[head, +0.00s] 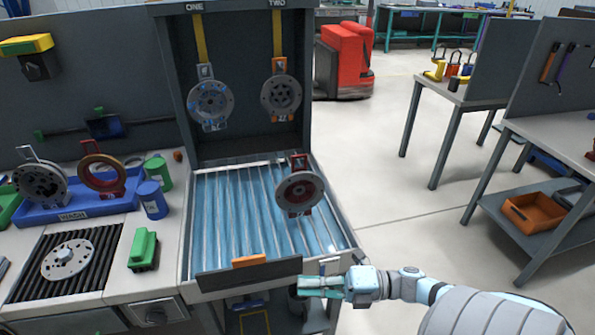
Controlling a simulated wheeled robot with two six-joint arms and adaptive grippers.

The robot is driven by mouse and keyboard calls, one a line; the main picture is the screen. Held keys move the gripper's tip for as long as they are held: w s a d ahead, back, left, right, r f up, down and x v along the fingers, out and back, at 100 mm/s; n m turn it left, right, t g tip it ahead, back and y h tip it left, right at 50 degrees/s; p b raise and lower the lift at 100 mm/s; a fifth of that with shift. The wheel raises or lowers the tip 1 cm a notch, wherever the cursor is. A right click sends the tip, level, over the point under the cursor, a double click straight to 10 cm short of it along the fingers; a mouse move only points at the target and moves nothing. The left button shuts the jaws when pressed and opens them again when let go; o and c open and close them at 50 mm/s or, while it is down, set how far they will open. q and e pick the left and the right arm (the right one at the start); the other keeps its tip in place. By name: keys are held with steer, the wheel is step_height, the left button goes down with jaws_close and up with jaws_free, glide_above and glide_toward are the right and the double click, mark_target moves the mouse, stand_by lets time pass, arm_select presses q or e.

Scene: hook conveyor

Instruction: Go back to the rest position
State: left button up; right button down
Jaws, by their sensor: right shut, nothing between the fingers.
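My right gripper (322,287) is at the bottom middle of the head view, in front of the front panel of the blue ribbed tray. It is shut and empty, and its arm comes in from the lower right. My left gripper is not in view. A dark round part with a red carrier (300,190) sits on the right side of the blue ribbed tray (225,215), apart from the gripper. Two grey discs, one on the left strap (211,103) and one on the right strap (281,97), hang under the signs ONE and TWO.
A blue WASH tray (95,207) holds round parts at the left. A grate with a disc (68,258), a green block (143,249) and blue and green cans (153,200) stand nearby. A grey bench (545,140) stands at the right; floor (400,215) between is clear.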

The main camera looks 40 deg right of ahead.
steer(key=shift+s+r, duration=0.1)
steer(key=shift+s, duration=0.1)
steer(key=w+d+f+m+t+h, duration=0.2)
steer(key=d+f+m+t+h, duration=0.1)
steer(key=d+f+m+h, duration=0.45)
steer(key=s+d+f+m+g+h, duration=0.1)
steer(key=s+f+m+g+h, duration=0.15)
steer(key=f+m, duration=0.45)
steer(key=s+d+f+m+g+h, duration=0.1)
steer(key=s+f+m+h, duration=0.25)
steer(key=f, duration=0.65)
steer(key=s+a+f+m+g, duration=0.5)
steer(key=s+f, duration=0.3)
steer(key=s, duration=0.3)
steer(key=s+a+f+m+g, duration=0.5)
steer(key=s+a+f, duration=0.2)
steer(key=s+f, duration=0.2)
steer(key=shift+s+a+f+m+h, duration=0.25)
steer(key=shift+s+h, duration=0.2)
steer(key=shift+s, duration=0.7)
steer(key=shift+r+g, duration=0.1)
steer(key=shift+g, duration=0.15)
